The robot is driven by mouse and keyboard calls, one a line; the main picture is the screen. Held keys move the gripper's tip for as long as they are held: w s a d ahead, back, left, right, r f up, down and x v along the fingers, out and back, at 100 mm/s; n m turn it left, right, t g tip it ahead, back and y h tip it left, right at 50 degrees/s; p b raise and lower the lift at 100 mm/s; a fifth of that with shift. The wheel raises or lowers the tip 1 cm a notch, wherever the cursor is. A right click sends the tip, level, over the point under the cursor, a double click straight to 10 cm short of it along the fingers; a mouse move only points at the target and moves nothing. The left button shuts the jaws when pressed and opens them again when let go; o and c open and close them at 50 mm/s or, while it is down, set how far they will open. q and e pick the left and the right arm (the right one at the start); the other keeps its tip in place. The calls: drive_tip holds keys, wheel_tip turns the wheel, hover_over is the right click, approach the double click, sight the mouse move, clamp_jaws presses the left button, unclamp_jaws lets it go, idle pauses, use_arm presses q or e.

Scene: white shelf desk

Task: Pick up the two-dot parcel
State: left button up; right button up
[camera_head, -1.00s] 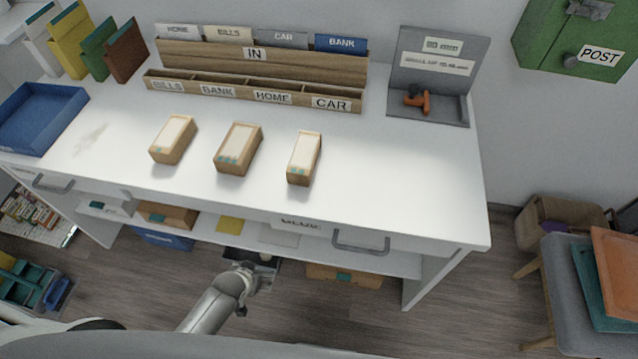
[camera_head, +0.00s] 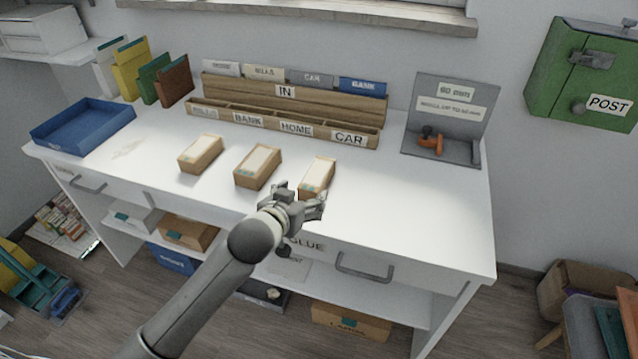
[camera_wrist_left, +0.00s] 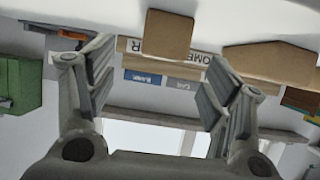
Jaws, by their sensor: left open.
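Three tan parcels with pale tops stand in a row on the white desk: a left parcel (camera_head: 200,154), a middle parcel (camera_head: 258,166) and a right parcel (camera_head: 318,174). Small teal marks on their near ends are too small to count, so I cannot tell which has two dots. My left gripper (camera_head: 304,193) is open and empty at the desk's front edge, just in front of the right parcel and partly covering its near end. The upside-down left wrist view shows one parcel (camera_wrist_left: 167,36) beyond the open fingers and another (camera_wrist_left: 268,60) to its right. My right gripper is out of view.
Behind the parcels stands a wooden sorter (camera_head: 290,98) with labelled slots. A blue tray (camera_head: 82,128) is at the desk's left, and a grey gauge stand (camera_head: 448,110) with an orange piece is at the right. The desk right of the parcels is clear.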

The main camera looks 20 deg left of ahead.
sight(316, 174)
use_arm(q)
drive_tip(key=shift+w+a+r, duration=0.1)
drive_tip(key=shift+w+r, duration=0.25)
drive_tip(key=shift+w, duration=0.2)
drive_tip(key=shift+w+r, duration=0.35)
drive_tip(key=shift+w, duration=0.2)
drive_tip(key=shift+r+x, duration=0.2)
drive_tip(key=shift+x, duration=4.95)
drive_tip(key=shift+w+a, duration=0.1)
drive_tip(key=shift+t, duration=0.3)
drive_tip(key=c, duration=1.1)
